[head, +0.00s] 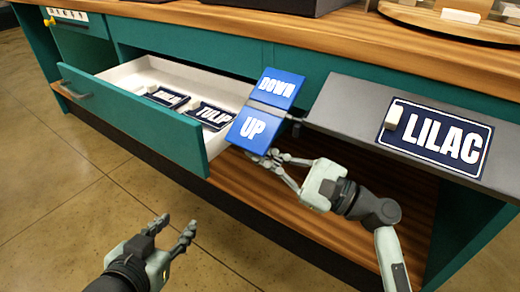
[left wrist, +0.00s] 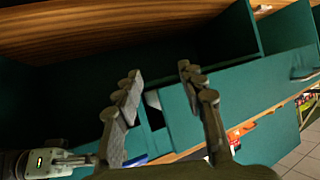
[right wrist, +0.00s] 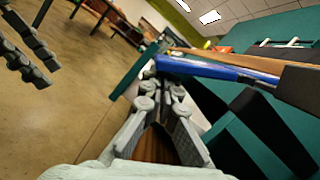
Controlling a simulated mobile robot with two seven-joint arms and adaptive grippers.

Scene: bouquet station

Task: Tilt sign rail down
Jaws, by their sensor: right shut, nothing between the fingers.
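The grey sign rail (head: 345,100) slopes out from the counter front and carries a dark blue LILAC sign (head: 436,138) with a small white block on it. At its left end is a blue rocker with a DOWN plate (head: 277,88) above and an UP plate (head: 255,129) below. In the right wrist view a blue plate (right wrist: 205,68) shows edge-on. My right gripper (head: 268,160) is shut and empty, its fingertips at the lower edge of the UP plate; I cannot tell whether they touch. My left gripper (head: 176,229) is open and empty, low over the floor.
An open drawer (head: 135,118) left of the rocker holds several signs, one reading TULIP (head: 211,115). A wooden shelf (head: 300,215) lies under my right gripper. The wooden counter top (head: 230,25) runs along the back. The floor at the front left is clear.

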